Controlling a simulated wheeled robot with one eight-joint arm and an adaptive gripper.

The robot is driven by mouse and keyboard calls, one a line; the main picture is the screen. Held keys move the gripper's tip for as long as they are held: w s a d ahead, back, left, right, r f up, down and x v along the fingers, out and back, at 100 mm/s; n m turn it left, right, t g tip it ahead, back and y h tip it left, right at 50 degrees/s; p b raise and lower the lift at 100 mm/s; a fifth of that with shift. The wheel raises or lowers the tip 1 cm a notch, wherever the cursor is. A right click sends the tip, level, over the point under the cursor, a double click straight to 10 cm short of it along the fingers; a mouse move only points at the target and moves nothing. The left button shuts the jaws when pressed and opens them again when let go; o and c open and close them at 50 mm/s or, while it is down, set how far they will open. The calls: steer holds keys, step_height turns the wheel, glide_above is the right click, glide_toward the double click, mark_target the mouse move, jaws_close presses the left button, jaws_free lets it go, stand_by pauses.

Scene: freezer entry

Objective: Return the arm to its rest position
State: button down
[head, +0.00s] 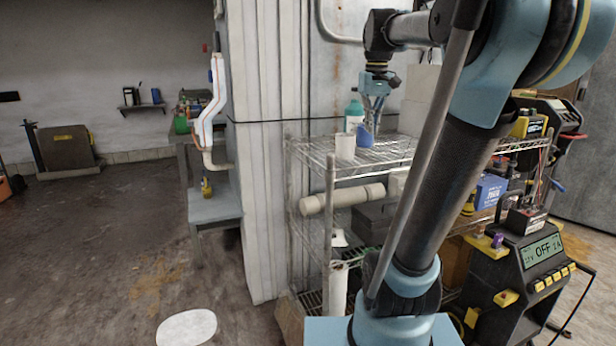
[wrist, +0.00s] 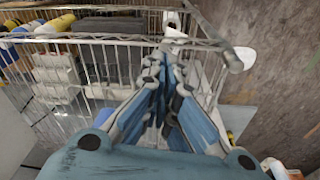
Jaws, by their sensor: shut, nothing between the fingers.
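My arm (head: 425,190) rises from its blue base at the lower right of the head view, bends at the top right and reaches left across the wire rack. My gripper (head: 373,122) hangs down from its end, fingers pointing down, above or behind the rack's top shelf as seen. Its fingers are together and empty. In the wrist view my gripper (wrist: 163,62) has its long fingers close together, with the wire rack (wrist: 100,40) beyond and below them. In the head view its tips overlap a blue cup (head: 364,138); whether they touch cannot be told.
The wire rack (head: 310,150) carries a white cup (head: 345,148) and a teal-capped bottle (head: 354,116) near my gripper. A grey-white corrugated wall (head: 265,200) stands left of it. A black-yellow device reading OFF (head: 520,275) stands right. The floor at left is mostly open.

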steer(key=s+f, duration=0.6)
steer(key=f, duration=0.4)
steer(key=s+f+m, duration=0.1)
steer(key=s+f, duration=0.6)
steer(key=f, duration=0.4)
steer(key=s+f+m+t, duration=0.1)
steer(key=s+f, duration=0.6)
steer(key=f, duration=0.3)
steer(key=shift+f, duration=0.2)
steer(key=shift+w+f, duration=0.2)
steer(key=shift+w, duration=0.15)
